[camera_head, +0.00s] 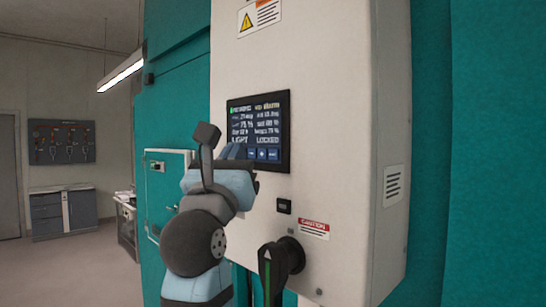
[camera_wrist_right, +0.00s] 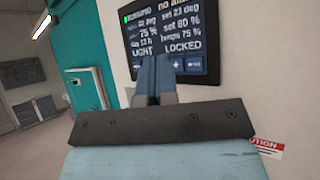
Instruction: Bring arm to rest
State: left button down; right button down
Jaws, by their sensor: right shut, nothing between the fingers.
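My right arm rises from the bottom of the head view, in front of the white control cabinet (camera_head: 350,130). My right gripper (camera_head: 236,151) is near the lower left part of the dark display screen (camera_head: 270,118). In the right wrist view the gripper's two fingers (camera_wrist_right: 154,75) are together with nothing between them, and they overlap the lower edge of the screen (camera_wrist_right: 185,25). I cannot tell whether the fingertips touch it. The screen shows readings and the words LIGHT and LOCKED. My left gripper is in neither view.
Below the screen are a small black switch (camera_head: 284,206), a caution label (camera_head: 314,228) and a black handle with a green stripe (camera_head: 268,275). A teal chamber wall (camera_head: 175,110) stands behind. Open floor (camera_head: 80,270) lies at the left, with grey cabinets (camera_head: 64,211) beyond.

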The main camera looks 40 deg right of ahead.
dwell(0.5)
